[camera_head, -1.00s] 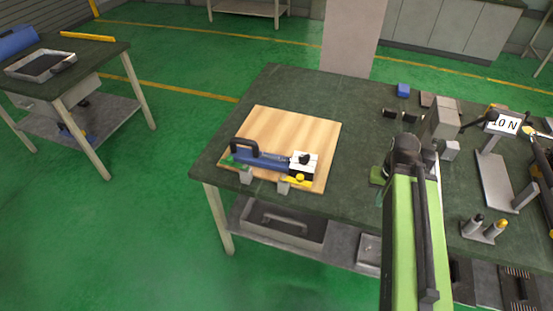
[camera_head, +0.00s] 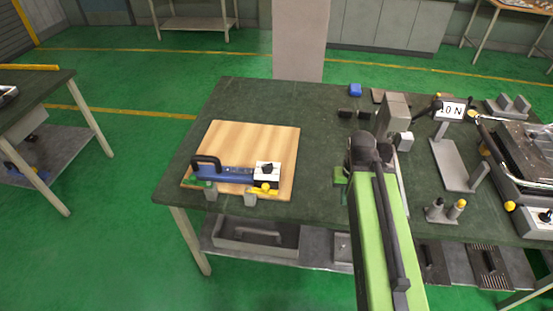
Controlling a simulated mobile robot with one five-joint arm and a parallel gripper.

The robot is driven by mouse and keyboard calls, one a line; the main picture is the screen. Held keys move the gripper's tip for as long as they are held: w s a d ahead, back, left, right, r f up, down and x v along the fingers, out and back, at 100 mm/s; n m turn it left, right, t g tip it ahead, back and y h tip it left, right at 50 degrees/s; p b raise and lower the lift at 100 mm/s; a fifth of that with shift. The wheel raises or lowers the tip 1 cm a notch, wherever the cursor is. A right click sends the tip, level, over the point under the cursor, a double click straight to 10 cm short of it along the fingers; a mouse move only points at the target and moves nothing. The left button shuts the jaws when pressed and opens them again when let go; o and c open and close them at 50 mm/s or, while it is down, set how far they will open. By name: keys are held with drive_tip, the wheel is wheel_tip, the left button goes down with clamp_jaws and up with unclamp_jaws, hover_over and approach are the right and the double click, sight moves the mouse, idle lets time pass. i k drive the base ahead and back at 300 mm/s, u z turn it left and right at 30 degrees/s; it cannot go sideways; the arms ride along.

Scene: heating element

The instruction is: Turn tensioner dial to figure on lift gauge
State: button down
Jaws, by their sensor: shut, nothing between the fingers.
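A blue tool (camera_head: 228,173) with a black handle lies on a wooden board (camera_head: 250,138) at the table's left. At its right end is a white block with a black dial (camera_head: 267,169) and a yellow knob (camera_head: 265,187); the dial's setting is too small to read. A white plate reading "10 N" (camera_head: 451,111) stands on a grey stand at the right, likely the lift gauge. My green arm reaches up from the bottom, right of the board. Its dark far end is apart from the dial, and I cannot make out my gripper's fingers.
Two small posts (camera_head: 446,211) and a dark machine (camera_head: 520,155) are at the right. The green table top (camera_head: 260,98) is clear behind the board and between board and arm.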

sight(267, 168)
drive_tip(key=u, duration=0.4)
drive_tip(key=k, duration=1.35)
drive_tip(key=u, duration=1.25)
drive_tip(key=i, duration=1.8)
drive_tip(key=z, duration=0.45)
